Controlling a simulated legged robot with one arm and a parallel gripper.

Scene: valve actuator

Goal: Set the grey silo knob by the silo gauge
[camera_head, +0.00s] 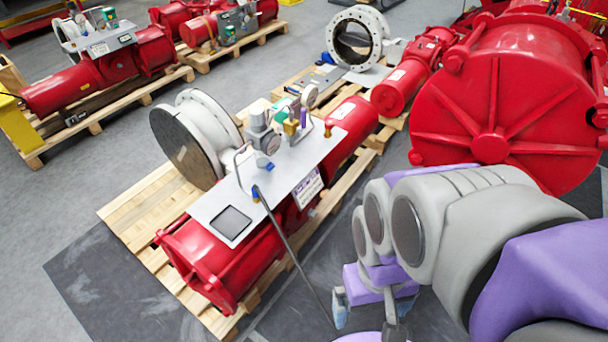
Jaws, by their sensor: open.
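A red valve actuator (220,265) lies on a wooden pallet with a light grey panel (285,170) on top. The grey part may be the silo knob, but the frame is too small to be sure. The gauge's reading cannot be made out. My gripper (367,318) is at the lower middle right, in front of and apart from the panel. Its fingers are open, with nothing seen between them.
A thin dark rod (295,258) slants from the panel to the floor left of my gripper. A large red cylinder (490,90) stands close behind my arm. A white flanged valve (198,135) sits behind the panel. Grey floor (60,205) is clear at left.

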